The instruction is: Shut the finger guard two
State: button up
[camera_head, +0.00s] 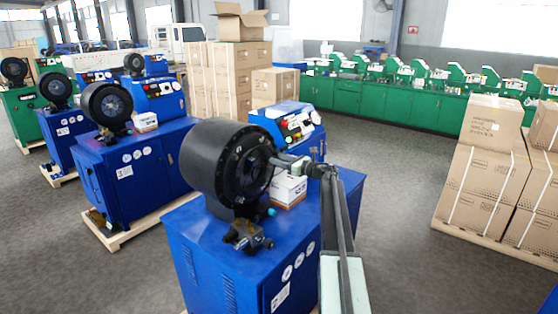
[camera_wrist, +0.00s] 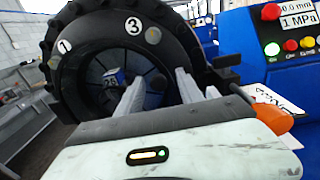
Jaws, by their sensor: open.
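The near crimper's black round head (camera_head: 225,165) sits on a blue cabinet and faces right, toward my gripper (camera_head: 285,162). In the wrist view the head's ring (camera_wrist: 65,85) fills the upper left, with white labels 1 (camera_wrist: 64,46) and 3 (camera_wrist: 133,26) on its face. A round label (camera_wrist: 111,82) shows deeper in the opening; it may read 2, but I cannot be sure. I cannot make out finger guard two clearly. My gripper (camera_wrist: 160,86) is open, its two pale fingers apart in front of the opening. Nothing shows between them.
A blue control box (camera_head: 295,128) with buttons stands behind the head; its red button (camera_wrist: 271,12) is close on the right. A white box (camera_head: 289,188) lies on the cabinet (camera_head: 215,250). More crimpers stand left, stacked cartons (camera_head: 490,160) right. Grey floor is clear between.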

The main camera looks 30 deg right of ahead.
jog(key=v, duration=0.7)
jog(key=shift+s, duration=0.3)
jog(key=shift+d, duration=0.1)
